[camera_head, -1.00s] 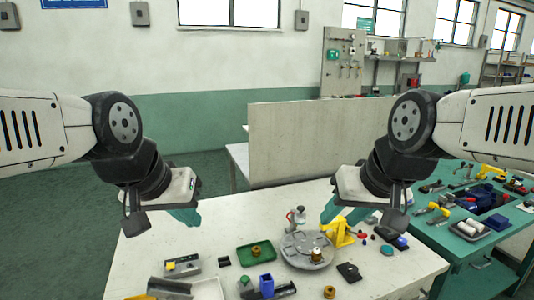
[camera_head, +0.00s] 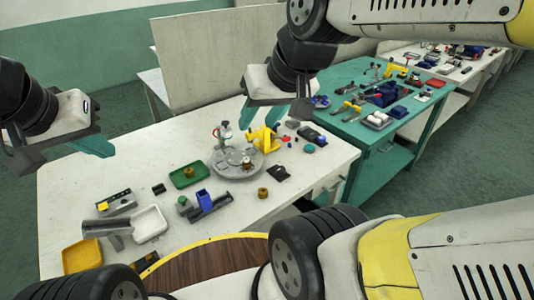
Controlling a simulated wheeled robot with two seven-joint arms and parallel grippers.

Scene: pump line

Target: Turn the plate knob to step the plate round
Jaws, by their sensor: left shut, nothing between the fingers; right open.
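The round grey plate (camera_head: 228,168) lies flat on the white table. A small brass-coloured piece (camera_head: 246,163) stands on it, too small to tell whether it is the knob. A small grey and red upright device (camera_head: 223,132) stands at the plate's back edge. My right gripper (camera_head: 277,114) hangs open and empty, with teal fingers spread, above and behind the plate and apart from it. My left gripper (camera_head: 97,146) is shut and empty over the table's left side, well away from the plate.
A yellow bracket (camera_head: 264,137) stands close behind the plate on the right. A green tray (camera_head: 188,176), a blue block (camera_head: 203,198), a white tray (camera_head: 150,223) and a yellow tray (camera_head: 82,256) lie to the left. A second, green table (camera_head: 340,78) with many parts stands at right.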

